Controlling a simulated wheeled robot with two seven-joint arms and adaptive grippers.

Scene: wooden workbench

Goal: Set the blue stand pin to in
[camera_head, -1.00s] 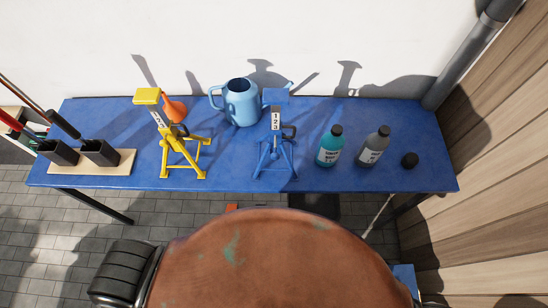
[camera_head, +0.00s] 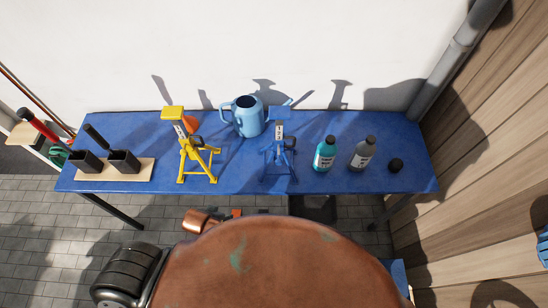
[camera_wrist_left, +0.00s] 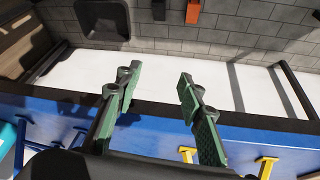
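The blue stand (camera_head: 280,113) stands upright on the blue workbench (camera_head: 235,181), right of the light-blue watering can. Its column bears a white label with numbers, and a small dark part (camera_head: 290,142) sits at the column's right side. I cannot tell whether this is the pin or how the pin is set. My left gripper (camera_wrist_left: 158,92) shows two green-padded fingers spread apart with nothing between them. It is near the bench edge, with blue stand feet (camera_wrist_left: 35,146) at lower left and yellow feet (camera_wrist_left: 266,166) at lower right. My right gripper is not in view.
A yellow stand (camera_head: 172,112) is left of the blue one, with an orange object behind it. The watering can (camera_head: 248,118) is behind. A teal bottle (camera_head: 325,155), grey bottle (camera_head: 362,153) and black round object (camera_head: 396,165) stand right. Black holders (camera_head: 123,162) are left.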

